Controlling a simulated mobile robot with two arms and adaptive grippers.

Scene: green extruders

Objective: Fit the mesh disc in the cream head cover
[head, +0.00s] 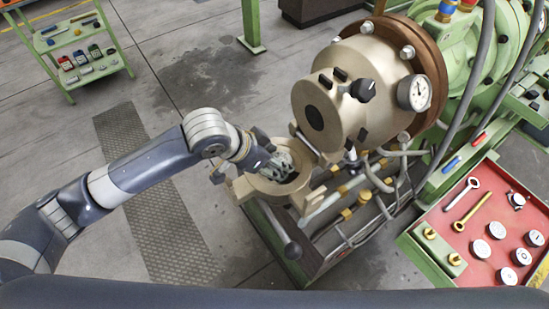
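The cream head cover (246,190) is a ring-shaped part that hangs open below and left of the cream extruder head (345,75). My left gripper (284,168) reaches over the cover from the left, with its fingers down at the cover's opening. The fingers are small and overlap the opening, so I cannot tell whether they are open or shut, or whether they hold anything. I cannot make out a mesh disc in the cover; the gripper hides part of it. My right gripper is not in view.
A red-topped tray table (455,245) at the lower right holds several round pale discs (480,248), a wrench and a brass-coloured tool. A pressure gauge (414,93) and knob project from the head. Pipes (375,178) run below. A green shelf cart (75,45) stands upper left.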

